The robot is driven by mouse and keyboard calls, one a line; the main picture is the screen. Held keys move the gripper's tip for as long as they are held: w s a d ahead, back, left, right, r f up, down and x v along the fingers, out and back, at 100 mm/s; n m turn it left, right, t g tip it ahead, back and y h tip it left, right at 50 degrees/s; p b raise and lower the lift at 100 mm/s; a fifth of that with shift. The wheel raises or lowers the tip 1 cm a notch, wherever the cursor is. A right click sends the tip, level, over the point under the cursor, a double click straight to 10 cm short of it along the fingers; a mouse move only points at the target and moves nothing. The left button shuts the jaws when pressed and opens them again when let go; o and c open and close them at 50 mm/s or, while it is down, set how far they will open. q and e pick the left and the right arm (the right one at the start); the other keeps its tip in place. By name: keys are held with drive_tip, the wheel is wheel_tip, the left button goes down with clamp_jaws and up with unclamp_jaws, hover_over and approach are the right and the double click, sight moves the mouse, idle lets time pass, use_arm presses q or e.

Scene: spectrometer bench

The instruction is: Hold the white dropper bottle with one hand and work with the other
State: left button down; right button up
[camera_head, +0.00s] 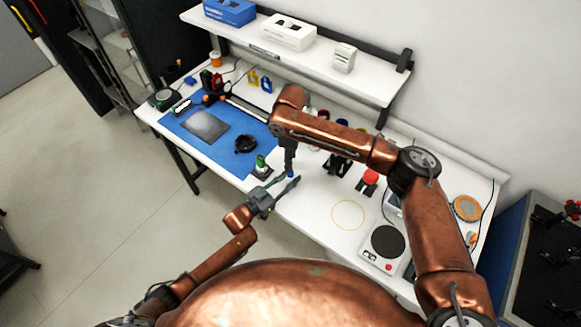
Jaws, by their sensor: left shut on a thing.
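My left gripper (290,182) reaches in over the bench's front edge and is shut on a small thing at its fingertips. That thing, apparently the white dropper bottle, is almost wholly hidden by the fingers and my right gripper; only a small blue spot shows there. My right gripper (289,168) points straight down just above the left fingertips; whether it is open or shut does not show. A small green-topped item (262,164) stands just left of both grippers, at the blue mat's edge.
The blue mat (180,120) bears a grey plate (205,125) and a black round item (245,144). A hotplate (386,243) and a red-topped item (370,177) stand to the right. A yellow ring (348,214) marks clear bench. A shelf (300,60) overhangs the back.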

wheel_tip(320, 180, up, 5)
drive_tip(key=shift+r, duration=0.1)
idle(0.3)
use_arm(q)
drive_tip(key=c, duration=1.5)
unclamp_jaws()
drive_tip(key=shift+c, duration=0.2)
drive_tip(key=v, duration=1.2)
